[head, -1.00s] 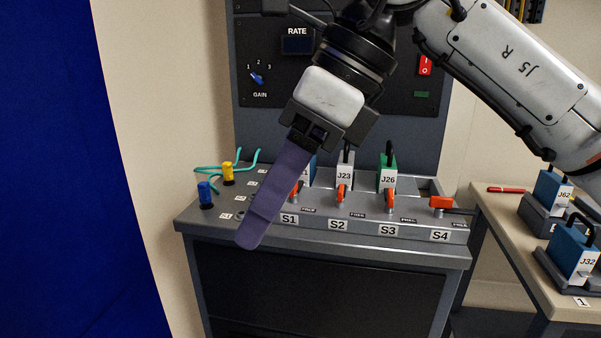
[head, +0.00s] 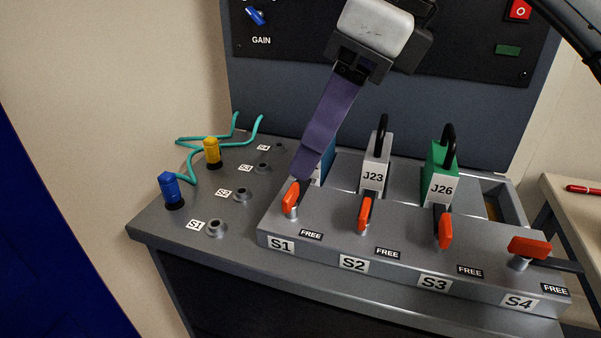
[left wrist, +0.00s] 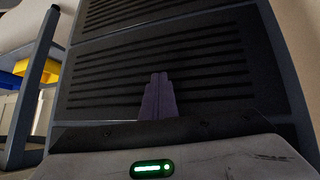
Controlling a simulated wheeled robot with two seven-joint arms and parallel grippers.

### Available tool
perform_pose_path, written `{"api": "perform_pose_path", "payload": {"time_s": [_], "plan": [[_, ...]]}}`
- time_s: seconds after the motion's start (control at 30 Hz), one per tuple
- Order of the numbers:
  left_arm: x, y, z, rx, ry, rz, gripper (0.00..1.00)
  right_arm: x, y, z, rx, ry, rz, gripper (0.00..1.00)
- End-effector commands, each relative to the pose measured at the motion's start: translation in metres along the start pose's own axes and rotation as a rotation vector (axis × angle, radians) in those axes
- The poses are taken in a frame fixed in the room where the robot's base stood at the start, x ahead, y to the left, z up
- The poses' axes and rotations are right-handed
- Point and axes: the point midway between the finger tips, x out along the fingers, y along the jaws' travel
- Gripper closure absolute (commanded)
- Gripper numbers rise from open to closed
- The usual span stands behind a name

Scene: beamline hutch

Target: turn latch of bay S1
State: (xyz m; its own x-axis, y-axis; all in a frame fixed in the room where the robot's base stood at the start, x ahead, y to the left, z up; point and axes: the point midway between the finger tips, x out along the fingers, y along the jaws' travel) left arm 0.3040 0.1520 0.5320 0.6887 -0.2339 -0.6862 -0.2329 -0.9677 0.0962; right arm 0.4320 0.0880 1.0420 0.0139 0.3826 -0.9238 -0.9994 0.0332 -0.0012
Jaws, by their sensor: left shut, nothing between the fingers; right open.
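The S1 latch (head: 291,197) is an orange handle on a metal pivot, standing roughly upright above the S1 label (head: 281,244) and beside a FREE plate. My right gripper (head: 308,170) comes down from above with long purple fingers. They overlap in this view, so the gap between them does not show, but the gripper is open. Its tips are just above the S1 latch in the picture; I cannot tell whether they touch it. The fingers hide most of the blue module (head: 327,166) in bay S1. My left gripper (left wrist: 158,96) is shut and empty before a dark slatted panel.
Orange latches S2 (head: 365,213) and S3 (head: 445,229) stand upright before modules J23 (head: 375,170) and J26 (head: 441,185). Latch S4 (head: 529,248) lies sideways. Blue (head: 171,189) and yellow (head: 212,152) plugs with teal cables stand at left.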

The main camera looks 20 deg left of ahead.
Motion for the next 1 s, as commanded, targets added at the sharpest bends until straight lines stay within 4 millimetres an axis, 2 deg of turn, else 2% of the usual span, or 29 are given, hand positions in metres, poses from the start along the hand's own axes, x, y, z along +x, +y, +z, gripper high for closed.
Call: {"api": "perform_pose_path", "payload": {"time_s": [0.03,0.1,0.33,0.5,0.77,0.8,1.0], "plan": [[0.002,0.000,0.005,-0.003,-0.004,0.001,1.00,0.013,0.000,-0.002,0.000,0.003,0.003,0.48],[0.003,0.000,0.007,-0.005,-0.005,0.002,1.00,0.027,0.001,-0.001,-0.001,0.002,0.004,0.48],[0.004,0.001,0.003,-0.010,0.010,0.004,1.00,0.062,0.000,-0.001,0.002,0.002,0.002,0.48],[0.003,0.002,-0.003,-0.012,0.024,0.006,1.00,0.073,0.000,0.000,0.001,0.000,0.001,0.48],[0.002,0.002,-0.004,-0.013,0.025,0.006,1.00,0.075,0.000,0.000,0.001,0.000,0.000,0.48],[0.002,0.002,-0.003,-0.013,0.024,0.006,1.00,0.075,0.000,0.000,0.001,0.000,0.000,0.50],[0.003,0.003,0.000,-0.015,0.019,0.006,1.00,0.075,0.000,0.000,0.001,0.000,0.001,0.84]]}}
